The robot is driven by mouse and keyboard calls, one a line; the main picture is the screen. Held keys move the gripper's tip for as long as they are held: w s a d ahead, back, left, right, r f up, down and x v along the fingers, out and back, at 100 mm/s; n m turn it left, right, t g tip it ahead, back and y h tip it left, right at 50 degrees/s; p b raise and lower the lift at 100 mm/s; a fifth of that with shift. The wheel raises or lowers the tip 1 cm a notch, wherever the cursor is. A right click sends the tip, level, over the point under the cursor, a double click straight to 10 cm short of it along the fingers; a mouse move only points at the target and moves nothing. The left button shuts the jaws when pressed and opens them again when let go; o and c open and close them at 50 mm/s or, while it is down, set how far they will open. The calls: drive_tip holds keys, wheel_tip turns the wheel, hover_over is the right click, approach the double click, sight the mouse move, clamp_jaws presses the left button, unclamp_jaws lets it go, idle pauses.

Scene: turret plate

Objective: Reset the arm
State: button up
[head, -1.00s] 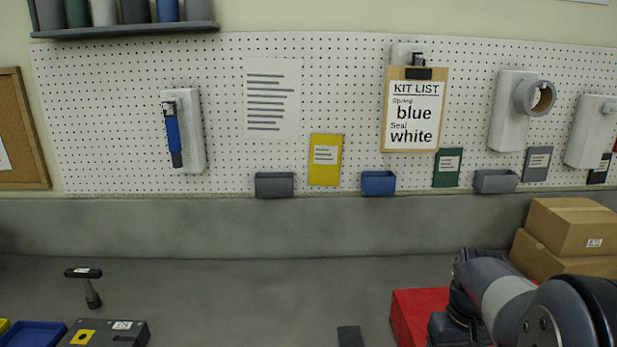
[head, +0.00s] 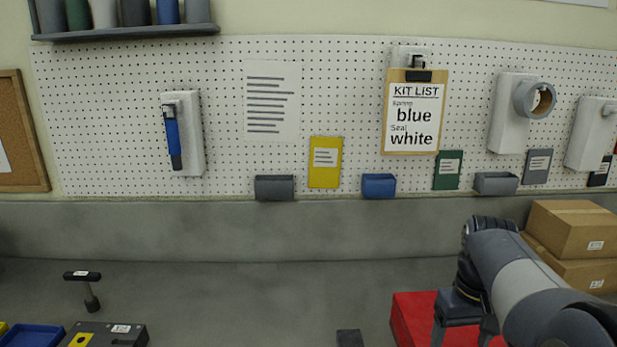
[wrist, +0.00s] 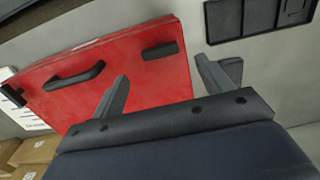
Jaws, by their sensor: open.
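My gripper (wrist: 165,85) is open and empty in the wrist view, its two fingers spread wide apart. In the head view my gripper (head: 462,335) shows at the bottom right, in front of a red box (head: 408,313) on the bench. The red box (wrist: 150,75) fills the left and middle of the wrist view, beyond the fingers, and carries a black handle (wrist: 75,77). I cannot tell whether the left finger touches the red box.
Cardboard boxes (head: 570,232) are stacked at the right. A clipboard (head: 411,110) hangs on the pegboard. A black T-handled tool (head: 88,290), a dark block (head: 104,335) and a blue tray (head: 32,337) are at the left. The middle of the bench (head: 230,290) is mostly clear.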

wheel_tip(320, 180, down, 6)
drive_tip(key=shift+f, duration=0.2)
drive_tip(key=m, duration=0.5)
drive_tip(key=m+b, duration=0.1)
drive_tip(key=m, duration=0.3)
drive_tip(key=m+b, duration=0.1)
drive_tip(key=m, duration=0.4)
drive_tip(key=m+b, duration=0.1)
drive_tip(key=m, duration=0.3)
drive_tip(key=shift+r, duration=1.4)
